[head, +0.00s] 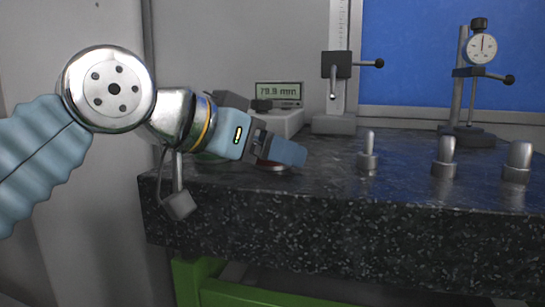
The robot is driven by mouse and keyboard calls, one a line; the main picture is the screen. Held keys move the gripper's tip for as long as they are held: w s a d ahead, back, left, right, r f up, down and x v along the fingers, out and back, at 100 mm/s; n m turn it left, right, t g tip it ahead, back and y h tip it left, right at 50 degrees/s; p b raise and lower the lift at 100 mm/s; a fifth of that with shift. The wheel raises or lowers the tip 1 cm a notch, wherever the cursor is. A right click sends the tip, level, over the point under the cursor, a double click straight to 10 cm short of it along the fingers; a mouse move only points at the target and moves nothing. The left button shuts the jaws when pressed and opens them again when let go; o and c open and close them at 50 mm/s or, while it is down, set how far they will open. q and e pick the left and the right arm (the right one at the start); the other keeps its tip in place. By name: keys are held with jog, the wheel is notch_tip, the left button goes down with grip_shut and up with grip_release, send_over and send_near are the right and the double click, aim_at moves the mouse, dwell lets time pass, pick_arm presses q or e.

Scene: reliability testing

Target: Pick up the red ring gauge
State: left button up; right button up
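My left gripper (290,152) reaches in from the left over the left part of the dark granite plate (330,185). Its fingers overlap from this side, so I cannot tell whether they are open or shut. A low, round, dull reddish piece (273,168), which looks like the red ring gauge, lies on the plate just below and behind the fingers. The gripper hides most of it, and I cannot tell whether they touch. A bit of a green round piece (207,157) shows behind my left wrist. My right gripper is not in view.
A digital readout (279,92) and a height gauge stand (336,70) are behind the gripper. Three metal plug gauges (367,158) (445,160) (517,165) stand upright to the right. A dial indicator stand (480,50) is at the back right.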

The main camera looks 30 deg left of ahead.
pick_arm(q)
jog(key=c, duration=1.1)
jog(key=shift+r, duration=0.15)
